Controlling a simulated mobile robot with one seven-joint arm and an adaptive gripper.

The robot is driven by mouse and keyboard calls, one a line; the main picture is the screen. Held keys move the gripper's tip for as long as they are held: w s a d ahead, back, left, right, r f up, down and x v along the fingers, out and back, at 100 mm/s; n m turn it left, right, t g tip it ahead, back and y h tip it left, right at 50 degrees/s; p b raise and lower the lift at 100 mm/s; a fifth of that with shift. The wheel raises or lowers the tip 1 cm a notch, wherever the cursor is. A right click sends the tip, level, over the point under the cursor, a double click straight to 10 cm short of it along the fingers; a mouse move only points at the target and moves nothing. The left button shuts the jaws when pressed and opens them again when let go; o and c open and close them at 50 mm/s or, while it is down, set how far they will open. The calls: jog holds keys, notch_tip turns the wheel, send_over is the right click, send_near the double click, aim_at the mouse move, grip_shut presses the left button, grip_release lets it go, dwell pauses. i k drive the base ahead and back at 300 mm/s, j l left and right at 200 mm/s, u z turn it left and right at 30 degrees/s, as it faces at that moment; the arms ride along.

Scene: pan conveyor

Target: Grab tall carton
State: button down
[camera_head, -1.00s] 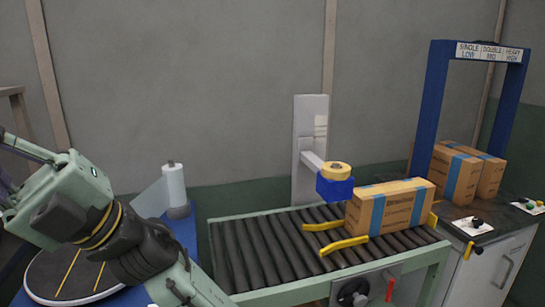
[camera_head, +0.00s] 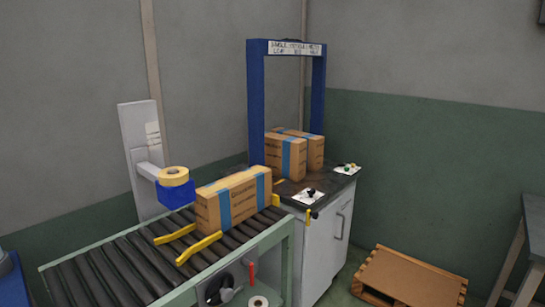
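A brown carton with blue bands (camera_head: 234,200) lies lengthwise on the roller conveyor (camera_head: 113,262), at its right end near yellow guide rails (camera_head: 198,247). Two more brown cartons with blue bands stand upright on the dark-topped cabinet under the blue arch: a front one (camera_head: 285,157) and one partly hidden behind it (camera_head: 314,150). I cannot tell for sure which is the tall carton. My gripper is not in view.
The blue arch (camera_head: 255,105) frames the cartons on the cabinet (camera_head: 322,249). A tape dispenser (camera_head: 174,188) stands behind the conveyor. A wooden pallet (camera_head: 410,280) lies on the floor at right, near a table (camera_head: 535,225).

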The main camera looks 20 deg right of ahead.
aim_at(286, 155)
jog(key=i+l+z, duration=0.15)
jog(key=i+l, duration=0.3)
jog(key=l, duration=0.35)
jog(key=i+l+z, duration=0.1)
jog(key=i+l, duration=0.35)
jog(key=l, duration=0.35)
jog(key=i+l+z, duration=0.15)
jog(key=i+l, duration=0.35)
jog(key=l, duration=0.25)
jog(key=i+l+z, duration=0.1)
jog(key=i+l, duration=0.45)
jog(key=l, duration=0.1)
